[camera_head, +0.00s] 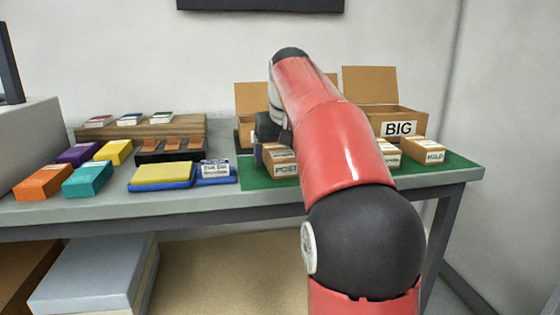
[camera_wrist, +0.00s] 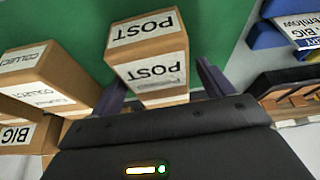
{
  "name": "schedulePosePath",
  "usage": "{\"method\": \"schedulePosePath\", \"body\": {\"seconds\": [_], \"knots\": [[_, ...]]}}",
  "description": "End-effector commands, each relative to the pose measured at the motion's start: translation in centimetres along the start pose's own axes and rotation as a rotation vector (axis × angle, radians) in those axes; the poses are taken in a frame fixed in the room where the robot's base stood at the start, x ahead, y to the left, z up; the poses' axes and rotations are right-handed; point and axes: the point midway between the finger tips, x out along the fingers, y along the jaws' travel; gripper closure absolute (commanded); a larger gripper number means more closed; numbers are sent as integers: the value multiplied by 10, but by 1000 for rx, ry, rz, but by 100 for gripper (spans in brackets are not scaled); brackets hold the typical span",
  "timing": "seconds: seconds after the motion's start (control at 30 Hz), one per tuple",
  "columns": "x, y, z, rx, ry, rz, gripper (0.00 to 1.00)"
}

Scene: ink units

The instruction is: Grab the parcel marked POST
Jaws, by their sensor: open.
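The brown parcel marked POST (camera_wrist: 148,60) sits on the green mat (camera_wrist: 75,25) and shows two POST labels in the wrist view. In the head view the parcel (camera_head: 284,168) is partly covered by my arm. My gripper (camera_wrist: 158,75) is open, with one dark finger to each side of the parcel in the wrist view. A gap shows at the right finger; the left finger is close to the parcel's side, and I cannot tell if it touches. In the head view my gripper (camera_head: 259,152) is mostly hidden behind my wrist.
A parcel marked COLLECT (camera_wrist: 42,62) stands left of POST in the wrist view. An open box marked BIG (camera_head: 401,116) stands at the back right. Another small parcel (camera_head: 422,150) is near the mat's right end. Blue and yellow pads (camera_head: 163,174) lie left of the mat.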

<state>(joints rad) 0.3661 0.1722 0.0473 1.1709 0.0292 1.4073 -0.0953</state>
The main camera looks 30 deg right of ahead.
Motion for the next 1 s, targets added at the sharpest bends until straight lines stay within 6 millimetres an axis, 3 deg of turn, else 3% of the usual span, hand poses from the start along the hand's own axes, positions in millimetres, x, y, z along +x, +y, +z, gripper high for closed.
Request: {"method": "schedulePosePath", "body": {"seconds": [0.7,1.0], "knots": [[4,0,2,0,0,0,21],[4,0,2,0,0,0,61]]}}
